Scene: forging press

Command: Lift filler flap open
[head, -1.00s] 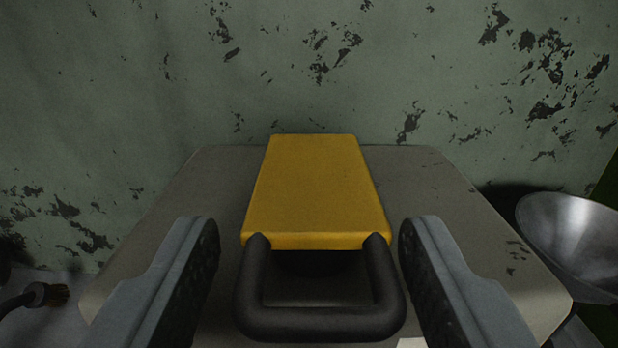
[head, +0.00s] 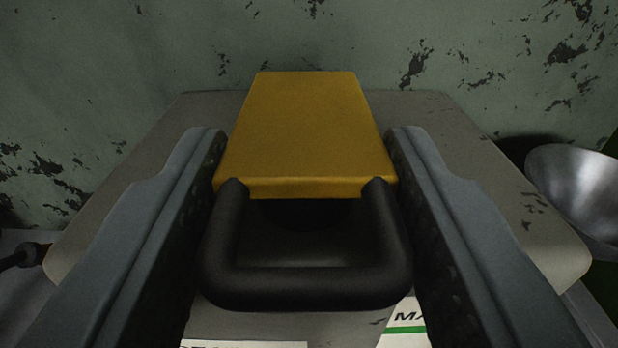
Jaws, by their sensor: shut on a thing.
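The yellow filler flap (head: 305,130) lies flat on top of a grey box-like body (head: 470,160), with a dark opening partly visible under its front edge. A black U-shaped handle (head: 306,287) sticks out from the flap's front edge toward me. My gripper (head: 305,140) has one finger on each side of the flap and handle. The fingers are closed in on the handle's two sides, with the handle between their dark pads. The flap is down.
A metal funnel or bowl (head: 577,190) stands at the right. A dark brush-like tool (head: 25,255) lies at the left edge. A green wall with peeling paint (head: 120,50) stands close behind the grey body. A white label with print (head: 403,325) shows at the bottom.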

